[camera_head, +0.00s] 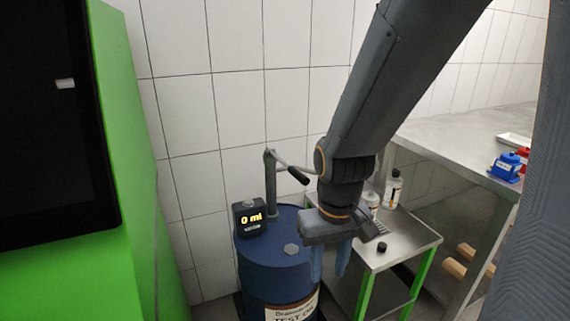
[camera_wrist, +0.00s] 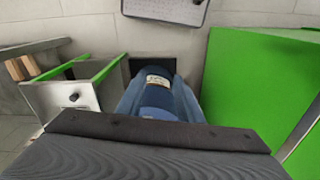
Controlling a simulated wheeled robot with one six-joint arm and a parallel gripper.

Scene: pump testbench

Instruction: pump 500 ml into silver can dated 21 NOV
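A blue drum (camera_head: 262,270) with a label partly reading "TEST OIL" stands by the tiled wall. On it is a grey hand pump (camera_head: 270,185) with a crank and black handle (camera_head: 298,175). Its display (camera_head: 250,217) reads "0 ml". My gripper (camera_head: 329,275) points down at the drum's right, in front of the small steel table. Its two blue fingers are apart with nothing seen between them. The wrist view shows the drum's label (camera_wrist: 158,80) beyond the spread fingers of my gripper (camera_wrist: 158,98). I see no silver can dated 21 NOV in either view.
A small steel table (camera_head: 412,240) with green legs holds a bottle (camera_head: 393,188), another container (camera_head: 370,199) and a small black object (camera_head: 382,247). A workbench (camera_head: 450,138) at right carries blue (camera_head: 507,166) and red items. A green cabinet (camera_head: 125,110) fills the left.

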